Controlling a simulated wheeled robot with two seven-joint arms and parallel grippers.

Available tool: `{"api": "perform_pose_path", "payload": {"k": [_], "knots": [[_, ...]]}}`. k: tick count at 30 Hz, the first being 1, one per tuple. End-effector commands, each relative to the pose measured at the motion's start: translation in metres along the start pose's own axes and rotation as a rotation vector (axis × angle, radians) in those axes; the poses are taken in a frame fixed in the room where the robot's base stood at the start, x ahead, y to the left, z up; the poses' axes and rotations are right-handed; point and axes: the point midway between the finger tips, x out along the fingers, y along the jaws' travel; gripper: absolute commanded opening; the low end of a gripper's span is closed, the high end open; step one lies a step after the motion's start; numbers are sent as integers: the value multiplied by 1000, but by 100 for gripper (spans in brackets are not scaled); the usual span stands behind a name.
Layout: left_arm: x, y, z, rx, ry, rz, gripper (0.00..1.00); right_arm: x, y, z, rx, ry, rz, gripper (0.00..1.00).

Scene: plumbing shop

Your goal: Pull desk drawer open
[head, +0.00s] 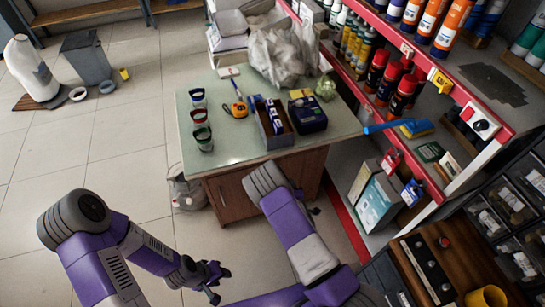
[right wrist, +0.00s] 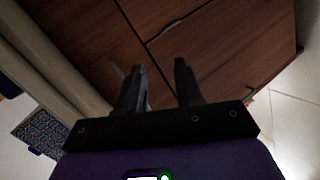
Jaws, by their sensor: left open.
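The desk (head: 228,165) has a pale green top and brown wooden sides, and stands in the middle of the head view. In the right wrist view its brown wooden front (right wrist: 215,55) fills the upper part, with seams between panels and a small pale handle-like edge (right wrist: 172,26). The panels look flush, and no open drawer shows. My right gripper (right wrist: 158,75) is open in front of this wood, its two dark fingers apart with nothing seen between them. In the head view my own arm hides it. My left gripper (head: 218,284) is open and empty, low in front of the desk.
Paint cans (head: 200,125), a tape measure (head: 237,109), a dark box (head: 273,123) and a plastic bag (head: 283,55) stand on the desk. A shelf with red edges (head: 440,85) stands close on the right. The tiled floor (head: 90,165) at left is mostly free.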

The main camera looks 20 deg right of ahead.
Motion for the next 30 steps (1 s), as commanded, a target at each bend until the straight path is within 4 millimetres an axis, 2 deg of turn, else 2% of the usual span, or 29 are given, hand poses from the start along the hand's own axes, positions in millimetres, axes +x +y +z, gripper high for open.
{"api": "perform_pose_path", "payload": {"k": [1, 3, 6, 21, 30], "knots": [[-5, 2, 0, 0, 0, 0, 43, 6, 20, -18, -114, 65, 69, 36], [-7, 2, 0, 0, 0, 0, 43, 10, 41, -36, -231, 128, 148, 36], [-7, 2, 0, 0, 0, 0, 43, 15, 55, -51, -317, 176, 209, 36], [15, -6, 0, -1, 0, 0, 43, 78, 68, -66, -331, 182, 222, 36], [16, -6, -1, 0, 0, 0, 43, 85, 71, -68, -330, 180, 219, 36]]}}
